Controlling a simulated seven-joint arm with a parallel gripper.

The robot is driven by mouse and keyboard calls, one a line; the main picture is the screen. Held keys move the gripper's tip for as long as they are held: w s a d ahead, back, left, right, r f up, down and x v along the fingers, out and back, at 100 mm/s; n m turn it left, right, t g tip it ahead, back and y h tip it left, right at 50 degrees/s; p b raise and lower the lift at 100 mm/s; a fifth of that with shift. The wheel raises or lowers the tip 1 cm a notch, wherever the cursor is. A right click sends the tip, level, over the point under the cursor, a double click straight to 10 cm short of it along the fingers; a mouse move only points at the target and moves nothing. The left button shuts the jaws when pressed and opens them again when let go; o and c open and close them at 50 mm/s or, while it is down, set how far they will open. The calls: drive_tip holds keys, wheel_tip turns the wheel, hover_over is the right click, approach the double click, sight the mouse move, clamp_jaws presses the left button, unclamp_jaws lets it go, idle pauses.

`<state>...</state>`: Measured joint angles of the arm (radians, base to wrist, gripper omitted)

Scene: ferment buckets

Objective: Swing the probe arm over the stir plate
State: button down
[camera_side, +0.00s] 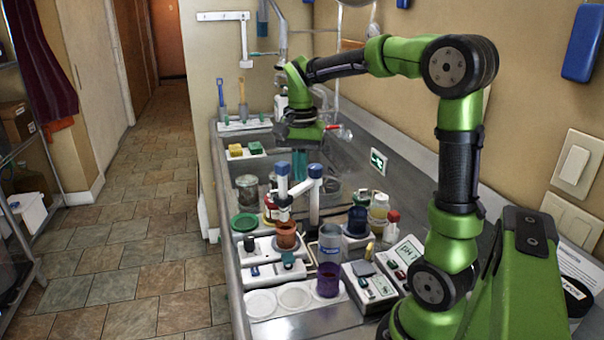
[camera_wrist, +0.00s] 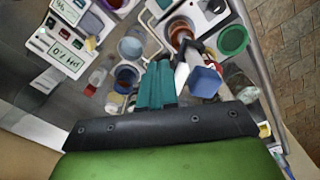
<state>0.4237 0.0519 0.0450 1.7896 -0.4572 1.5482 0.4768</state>
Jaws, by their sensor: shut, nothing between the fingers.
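The probe arm (camera_side: 299,188) is a white bar with blue caps on a white post (camera_side: 315,200). Its white probe (camera_side: 284,203) hangs at the left end, above a beaker of red-brown liquid (camera_side: 286,235). That beaker stands on a white unit with knobs (camera_side: 262,258), which looks like the stir plate. In the wrist view a blue cap (camera_wrist: 205,82) shows close up, with the beaker (camera_wrist: 181,33) beyond it. My gripper (camera_side: 299,172) is over the sink side, behind the probe arm. Its teal fingers (camera_wrist: 157,85) are together and empty, beside the cap; contact is unclear.
A dark blue beaker (camera_side: 356,222), small bottles and a pH meter (camera_side: 400,257) crowd the right. A green lid (camera_side: 245,222) and a glass jar (camera_side: 247,190) stand left.

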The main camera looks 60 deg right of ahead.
wheel_tip(320, 180, up, 6)
idle(0.8)
idle(0.6)
